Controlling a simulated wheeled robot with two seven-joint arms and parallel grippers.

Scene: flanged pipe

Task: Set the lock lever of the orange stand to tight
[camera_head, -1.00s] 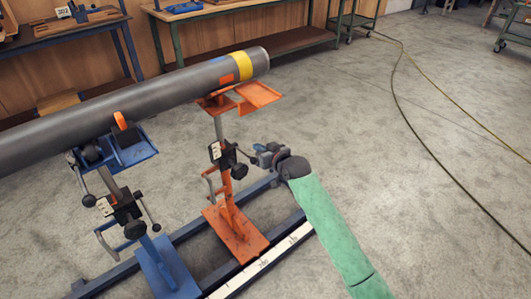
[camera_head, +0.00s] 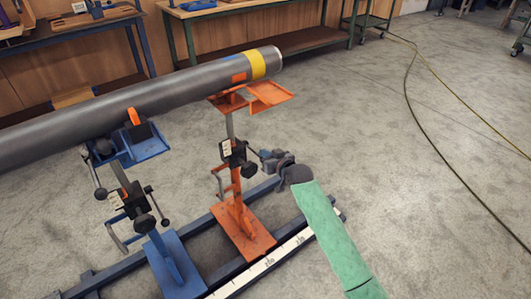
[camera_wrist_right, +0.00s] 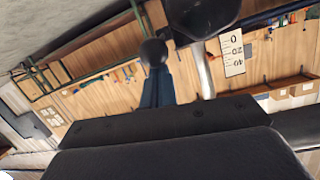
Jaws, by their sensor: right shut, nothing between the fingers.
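The orange stand (camera_head: 245,232) stands on the rail under the marked end of the grey pipe (camera_head: 190,92). Its post carries a black clamp block (camera_head: 232,152) with a white scale label and a dark ball knob (camera_head: 248,171) at its right. My right gripper (camera_head: 264,157) is shut and empty, just right of the block at about its height. In the right wrist view a dark ball (camera_wrist_right: 153,52) shows close in front of the fingers, with a bright metal post (camera_wrist_right: 205,75) and a scale label (camera_wrist_right: 232,52) to its right. I cannot tell whether the gripper touches the lever. My left gripper is not in view.
A blue stand (camera_head: 172,262) with its own levers supports the pipe at the left. The blue rail (camera_head: 200,229) and a white ruler strip (camera_head: 262,264) run along the floor. Benches stand behind.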

